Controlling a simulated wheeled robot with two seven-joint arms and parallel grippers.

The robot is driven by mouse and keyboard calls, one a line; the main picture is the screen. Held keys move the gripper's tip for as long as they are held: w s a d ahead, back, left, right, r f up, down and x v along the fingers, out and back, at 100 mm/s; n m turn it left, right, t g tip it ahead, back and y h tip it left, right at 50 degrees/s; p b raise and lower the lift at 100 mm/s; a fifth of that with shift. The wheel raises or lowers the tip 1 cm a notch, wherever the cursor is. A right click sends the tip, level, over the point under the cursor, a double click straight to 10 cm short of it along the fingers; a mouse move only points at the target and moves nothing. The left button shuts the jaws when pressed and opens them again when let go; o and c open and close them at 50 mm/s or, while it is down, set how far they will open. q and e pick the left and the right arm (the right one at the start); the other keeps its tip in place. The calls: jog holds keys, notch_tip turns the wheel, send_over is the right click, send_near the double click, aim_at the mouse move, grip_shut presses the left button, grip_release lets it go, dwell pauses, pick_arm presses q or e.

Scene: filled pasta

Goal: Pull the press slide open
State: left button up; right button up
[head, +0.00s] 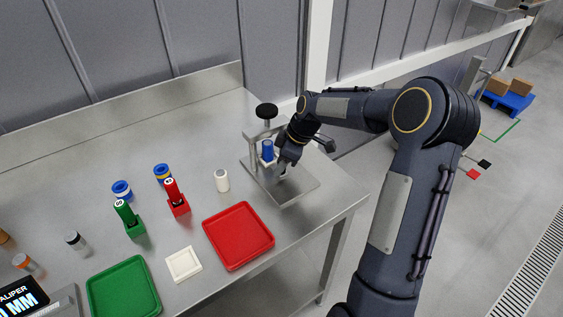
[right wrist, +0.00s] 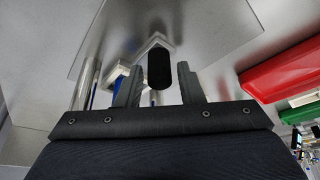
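The press (head: 266,128) stands at the right end of the steel table, with a black knob on top and a flat metal base plate (head: 300,188). A blue cylinder (head: 267,148) sits inside its frame. My right gripper (head: 281,170) is low at the front of the press and hides part of it, including most of the slide. In the right wrist view its two fingers are apart, with a black handle (right wrist: 159,70) between them. Gaps show on both sides of the handle, so the fingers do not grip it. My left gripper is not in view.
A white cylinder (head: 222,180) stands left of the press. A red tray (head: 238,262), a small white tray (head: 183,281) and a green tray (head: 124,307) lie toward the table's front. Red (head: 178,206) and green (head: 133,229) holders stand farther left.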

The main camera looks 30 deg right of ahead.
grip_shut()
jog(key=s+b, duration=0.1)
jog(key=s, duration=0.2)
jog(key=s+b, duration=0.1)
jog(key=s, duration=0.1)
jog(key=s+b, duration=0.1)
jog(key=s, duration=0.2)
jog(key=shift+s+d+b, duration=0.3)
jog(key=shift+s+d, duration=0.05)
jog(key=shift+d, duration=0.05)
jog(key=shift+s, duration=0.45)
jog(key=shift+o, duration=1.3)
grip_release()
jog(key=v, duration=0.8)
